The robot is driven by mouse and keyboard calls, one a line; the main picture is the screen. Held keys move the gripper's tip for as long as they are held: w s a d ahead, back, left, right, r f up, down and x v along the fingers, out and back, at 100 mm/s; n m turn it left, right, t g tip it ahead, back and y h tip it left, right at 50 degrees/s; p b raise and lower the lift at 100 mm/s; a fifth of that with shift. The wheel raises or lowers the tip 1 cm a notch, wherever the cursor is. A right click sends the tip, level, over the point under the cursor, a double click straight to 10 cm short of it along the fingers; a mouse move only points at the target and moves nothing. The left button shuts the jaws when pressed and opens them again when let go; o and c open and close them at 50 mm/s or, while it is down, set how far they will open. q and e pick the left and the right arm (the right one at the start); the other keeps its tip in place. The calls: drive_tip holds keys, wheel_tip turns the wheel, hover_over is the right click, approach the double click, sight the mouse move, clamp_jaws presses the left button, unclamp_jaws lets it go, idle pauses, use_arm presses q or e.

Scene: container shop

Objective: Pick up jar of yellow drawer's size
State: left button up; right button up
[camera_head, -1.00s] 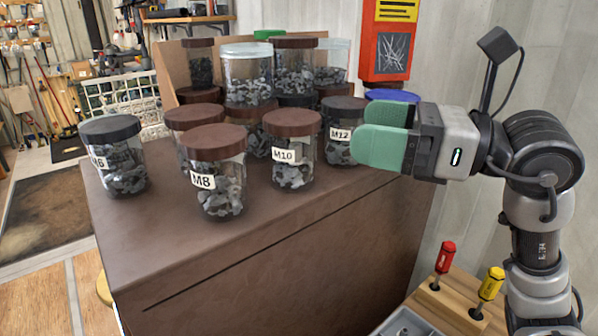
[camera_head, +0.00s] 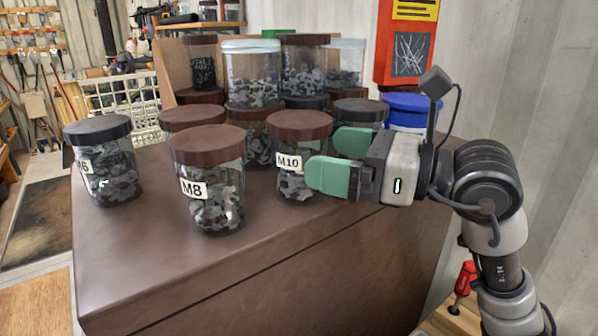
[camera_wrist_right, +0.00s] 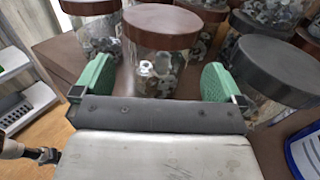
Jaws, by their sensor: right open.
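Several lidded jars of metal parts stand on a brown cabinet top (camera_head: 135,235). The M10 jar (camera_head: 296,180) has a brown lid; the M8 jar (camera_head: 215,195) stands to its left. A dark-lidded jar (camera_head: 105,175) with a partly cut label is at far left. My right gripper (camera_head: 322,158) is open and empty, with green fingers just right of the M10 jar. In the right wrist view, the gripper (camera_wrist_right: 158,70) faces a brown-lidded jar (camera_wrist_right: 155,75) lying ahead between its fingers. Contact cannot be told. No yellow drawer shows. My left gripper is not in view.
A dark-lidded jar (camera_head: 360,112) stands behind the right gripper; a similar one (camera_wrist_right: 275,70) is close to the right finger in the wrist view. A blue-lidded container (camera_head: 412,110) is beyond. More jars crowd behind. The cabinet's front strip is clear.

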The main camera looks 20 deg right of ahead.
sight(306, 150)
drive_tip(key=p+x, duration=0.2)
drive_tip(key=x, duration=0.1)
drive_tip(key=shift+w+a+r, duration=0.1)
drive_tip(key=shift+w+a, duration=0.35)
drive_tip(key=shift+a, duration=0.2)
drive_tip(key=shift+d, duration=0.2)
drive_tip(key=c, duration=1.2)
drive_tip(key=shift+o, duration=0.2)
